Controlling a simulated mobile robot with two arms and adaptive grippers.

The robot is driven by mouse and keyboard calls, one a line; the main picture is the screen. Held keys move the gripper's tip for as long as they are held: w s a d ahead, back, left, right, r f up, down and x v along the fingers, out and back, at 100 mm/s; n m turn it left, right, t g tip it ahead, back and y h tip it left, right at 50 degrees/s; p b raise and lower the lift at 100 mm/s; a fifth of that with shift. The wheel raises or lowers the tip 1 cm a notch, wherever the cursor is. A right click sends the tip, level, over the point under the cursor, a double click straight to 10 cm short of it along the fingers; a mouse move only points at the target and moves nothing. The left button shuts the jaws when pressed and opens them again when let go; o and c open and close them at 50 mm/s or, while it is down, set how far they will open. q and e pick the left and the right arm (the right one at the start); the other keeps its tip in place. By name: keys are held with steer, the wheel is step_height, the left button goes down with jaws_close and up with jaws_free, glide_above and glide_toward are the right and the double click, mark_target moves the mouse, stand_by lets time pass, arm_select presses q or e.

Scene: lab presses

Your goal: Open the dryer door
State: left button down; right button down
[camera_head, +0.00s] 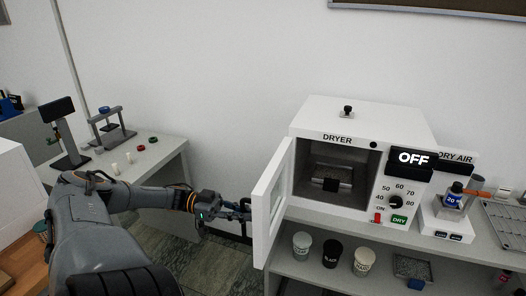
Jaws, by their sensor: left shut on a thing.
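The white dryer (338,117) stands on a grey bench at the right of the head view. Its door (271,201) is hinged at the left and swung wide open, and the dark chamber shows a tray-like piece (331,177) inside. My left gripper (243,210) is at the door's outer side, shut on what seems to be the door handle, which is mostly hidden by the fingers. My left arm reaches in from the lower left. My right gripper is not in view.
Several cups (331,253) stand on the shelf below the dryer. A dry air unit (447,222) with a bottle stands right of it. A side table (160,151) with a small press (110,127) is at the left. Open floor lies between the tables.

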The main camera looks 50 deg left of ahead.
arm_select(q)
steer(key=s+a+b, duration=0.2)
steer(key=a+b, duration=0.2)
steer(key=a, duration=0.4)
steer(key=shift+f, duration=0.1)
steer(key=c, duration=1.6)
jaws_free()
steer(key=shift+c, duration=0.2)
steer(key=shift+o, duration=1.3)
steer(key=shift+s+a, duration=0.1)
steer(key=shift+s, duration=0.15)
steer(key=shift+w, duration=0.1)
steer(key=shift+r, duration=0.2)
